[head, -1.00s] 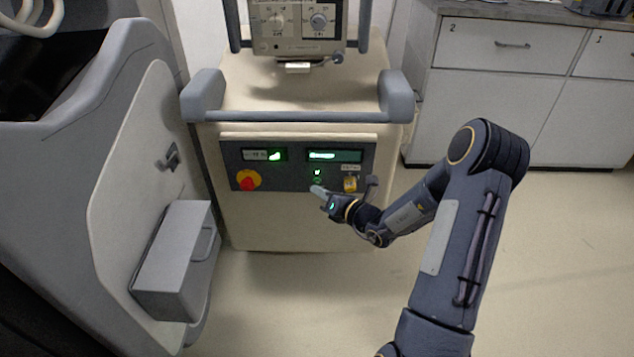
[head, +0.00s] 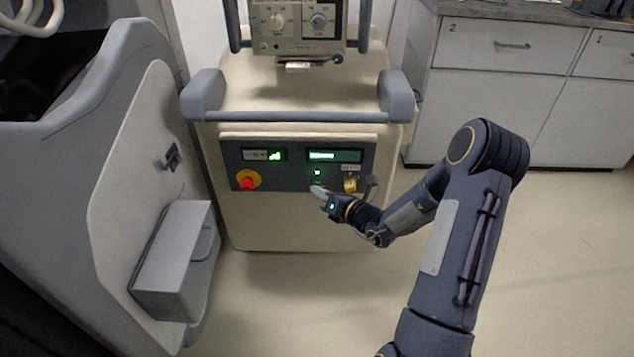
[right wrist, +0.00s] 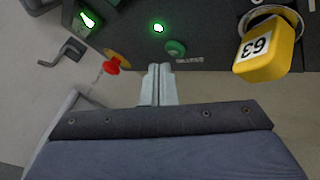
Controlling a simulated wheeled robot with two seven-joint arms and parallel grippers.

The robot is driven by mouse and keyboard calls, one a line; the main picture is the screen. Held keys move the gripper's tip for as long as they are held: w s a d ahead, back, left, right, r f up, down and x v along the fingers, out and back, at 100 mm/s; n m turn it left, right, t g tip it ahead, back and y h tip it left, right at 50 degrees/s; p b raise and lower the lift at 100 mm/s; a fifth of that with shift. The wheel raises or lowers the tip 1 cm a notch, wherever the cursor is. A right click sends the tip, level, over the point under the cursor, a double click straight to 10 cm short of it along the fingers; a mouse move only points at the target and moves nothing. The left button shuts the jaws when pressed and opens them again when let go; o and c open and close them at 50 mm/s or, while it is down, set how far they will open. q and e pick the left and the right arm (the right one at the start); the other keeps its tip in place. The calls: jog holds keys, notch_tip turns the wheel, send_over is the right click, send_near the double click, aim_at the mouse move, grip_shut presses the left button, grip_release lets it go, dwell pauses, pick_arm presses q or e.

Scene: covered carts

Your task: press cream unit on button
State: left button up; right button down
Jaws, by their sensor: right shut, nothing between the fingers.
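The cream unit (head: 300,225) stands in the middle of the head view with a dark control panel (head: 282,182) on its front. A lit green light (head: 317,173) shows on the panel, also in the right wrist view (right wrist: 158,28). A round green button (right wrist: 176,48) sits just below it. My right gripper (head: 316,190) is shut and empty, its fingertips close below the light. In the wrist view the shut fingertips (right wrist: 160,68) are just below and left of the button. I cannot tell whether they touch the panel. My left gripper is out of view.
A red knob on a yellow disc (head: 247,180) is left on the panel. A yellow padlock (right wrist: 264,52) hangs right of the button. A grey machine with a box (head: 175,262) stands at left, white cabinets (head: 500,90) at back right. Open floor lies in front.

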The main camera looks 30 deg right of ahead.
jog(key=shift+w, duration=0.1)
dwell(0.3)
jog(key=shift+w+d, duration=0.2)
jog(key=shift+w, duration=0.1)
jog(key=shift+w+d+r, duration=0.15)
jog(key=shift+w+d, duration=0.2)
jog(key=shift+w, duration=0.1)
dwell(1.0)
jog(key=shift+s, duration=0.1)
jog(key=shift+s+a+p, duration=0.3)
jog(key=shift+s+a, duration=0.15)
jog(key=shift+s, duration=0.15)
jog(key=shift+s+a, duration=0.45)
jog(key=shift+s, duration=0.3)
jog(key=shift+s+a, duration=0.45)
jog(key=shift+s, duration=0.25)
jog(key=shift+s+a, duration=0.45)
jog(key=shift+s, duration=0.3)
